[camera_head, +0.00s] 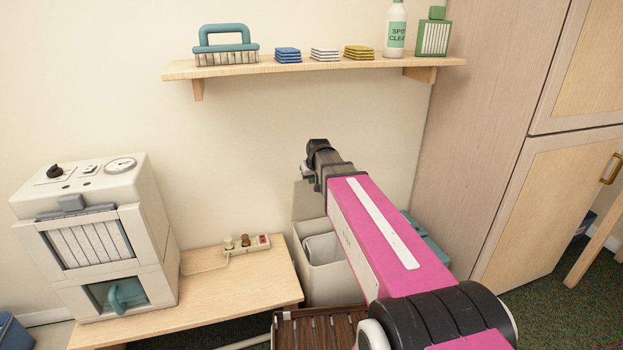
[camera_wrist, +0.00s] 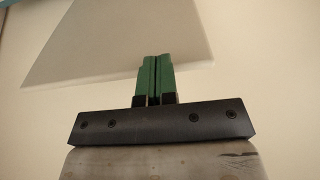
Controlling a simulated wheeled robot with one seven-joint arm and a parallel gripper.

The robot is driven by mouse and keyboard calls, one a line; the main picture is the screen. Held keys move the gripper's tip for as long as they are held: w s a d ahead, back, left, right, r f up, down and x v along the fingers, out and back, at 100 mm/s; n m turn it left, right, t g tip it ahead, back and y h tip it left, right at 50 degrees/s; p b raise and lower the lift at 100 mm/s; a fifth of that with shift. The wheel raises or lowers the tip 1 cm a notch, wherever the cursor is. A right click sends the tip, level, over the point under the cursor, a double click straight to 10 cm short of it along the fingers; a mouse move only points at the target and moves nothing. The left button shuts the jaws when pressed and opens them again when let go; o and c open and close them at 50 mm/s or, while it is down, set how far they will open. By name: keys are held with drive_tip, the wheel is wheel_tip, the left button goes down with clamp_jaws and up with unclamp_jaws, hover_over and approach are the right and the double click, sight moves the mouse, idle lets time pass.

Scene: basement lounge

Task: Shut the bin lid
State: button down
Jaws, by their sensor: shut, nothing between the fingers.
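The cream bin (camera_head: 325,275) stands on the floor between the wooden bench and the tall cabinet, its top open with a pale liner or inner edge showing. Its lid (camera_head: 308,200) is raised, upright near the wall at the back left of the bin. My arm reaches over the bin and hides its right part. My gripper is at the arm's far end, by the top of the lid; its fingers are hard to make out there. In the wrist view my gripper (camera_wrist: 157,62) has its green fingers shut and empty, in front of a pale panel (camera_wrist: 110,50) that looks like the lid. Contact cannot be told.
A low wooden bench (camera_head: 235,297) with a power strip (camera_head: 246,244) and a cream machine (camera_head: 95,240) is at left. A wall shelf (camera_head: 300,68) with brush, cloths and bottles hangs above. A cabinet (camera_head: 500,130) stands at right. A brown slatted object (camera_head: 300,330) is in front.

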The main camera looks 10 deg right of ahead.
drive_tip(key=shift+s+d+f, duration=0.15)
drive_tip(key=shift+s+f, duration=0.1)
drive_tip(key=shift+s, duration=0.55)
drive_tip(key=shift+s+d+f, duration=0.1)
drive_tip(key=shift+s+f, duration=0.1)
drive_tip(key=shift+s, duration=0.25)
drive_tip(key=shift+s+d+f, duration=0.1)
drive_tip(key=shift+s+f, duration=0.05)
drive_tip(key=shift+s, duration=0.25)
drive_tip(key=shift+s, duration=0.1)
drive_tip(key=shift+s+d+f, duration=0.15)
drive_tip(key=shift+s+f, duration=0.3)
drive_tip(key=shift+s, duration=0.35)
drive_tip(key=shift+s+f, duration=0.1)
drive_tip(key=shift+s, duration=0.05)
drive_tip(key=shift+s+d+f, duration=0.2)
drive_tip(key=shift+s+f, duration=0.2)
drive_tip(key=shift+s, duration=0.3)
drive_tip(key=shift+s, duration=0.1)
